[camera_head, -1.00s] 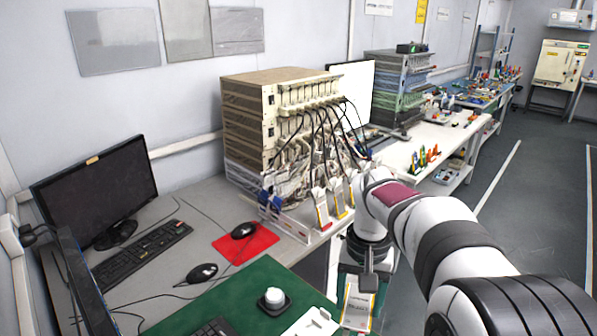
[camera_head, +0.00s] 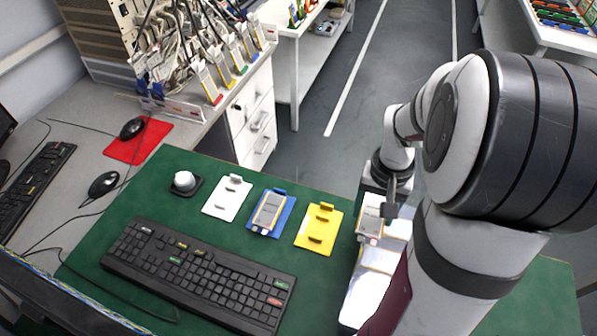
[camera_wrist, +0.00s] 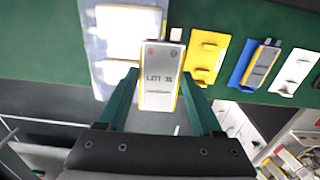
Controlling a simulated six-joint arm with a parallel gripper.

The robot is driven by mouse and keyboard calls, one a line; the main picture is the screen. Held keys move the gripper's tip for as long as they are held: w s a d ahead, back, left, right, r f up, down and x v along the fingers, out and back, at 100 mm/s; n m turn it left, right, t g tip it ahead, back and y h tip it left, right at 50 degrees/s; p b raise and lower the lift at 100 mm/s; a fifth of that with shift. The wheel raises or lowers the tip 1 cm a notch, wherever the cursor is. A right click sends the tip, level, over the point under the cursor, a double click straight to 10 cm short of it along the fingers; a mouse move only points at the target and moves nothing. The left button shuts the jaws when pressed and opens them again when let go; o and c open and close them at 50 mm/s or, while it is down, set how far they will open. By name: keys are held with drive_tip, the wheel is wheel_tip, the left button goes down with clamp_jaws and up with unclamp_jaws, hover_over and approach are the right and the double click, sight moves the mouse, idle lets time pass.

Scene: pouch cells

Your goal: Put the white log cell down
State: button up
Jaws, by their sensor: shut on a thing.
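My gripper (camera_wrist: 158,88) is shut on a silver-white pouch cell (camera_wrist: 159,62) with yellow side edges and "LOT" lettering, seen in the wrist view. The head view shows the held cell (camera_head: 370,216) to the right of the yellow holder, apart from it. Three flat holders lie in a row on the green mat: white (camera_head: 228,205), blue (camera_head: 285,218) and yellow (camera_head: 319,236). The white and yellow holders look empty. The blue one bears a grey cell (camera_head: 269,210). I cannot tell how high the held cell is above what lies below.
A clear tray (camera_wrist: 87,45) with pale cells lies beside the held cell, partly hidden by my arm in the head view. A black keyboard (camera_head: 190,270) lies in front of the holders. A round white button (camera_head: 184,181) stands left of the white holder.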

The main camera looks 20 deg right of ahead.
drive_tip(key=w+a+f, duration=0.4)
drive_tip(key=w+f, duration=0.1)
drive_tip(key=w+a+f, duration=0.2)
drive_tip(key=w, duration=0.1)
drive_tip(key=shift+w+a+f, duration=0.1)
drive_tip(key=shift+a+f, duration=0.05)
drive_tip(key=shift+a, duration=0.15)
wheel_tip(320, 180, down, 4)
drive_tip(key=shift+w+a+f, duration=0.1)
drive_tip(key=shift+w+a, duration=0.05)
drive_tip(key=o, duration=1.3)
wheel_tip(320, 180, up, 13)
drive_tip(key=s+a+r+n, duration=0.1)
drive_tip(key=s+a+r, duration=0.1)
drive_tip(key=s+a, duration=0.3)
drive_tip(key=s+a+r+n+y, duration=0.1)
drive_tip(key=s+a+r, duration=0.1)
drive_tip(key=s+a, duration=0.3)
drive_tip(key=s+a+r+n, duration=0.1)
drive_tip(key=s+a+r, duration=0.1)
drive_tip(key=s+a, duration=0.3)
drive_tip(key=shift+s+a+r+y, duration=0.1)
drive_tip(key=shift+s+y, duration=0.1)
drive_tip(key=shift+s, duration=0.85)
drive_tip(key=shift+s+a+y, duration=0.1)
drive_tip(key=shift+s+y, duration=0.1)
drive_tip(key=shift+s, duration=0.8)
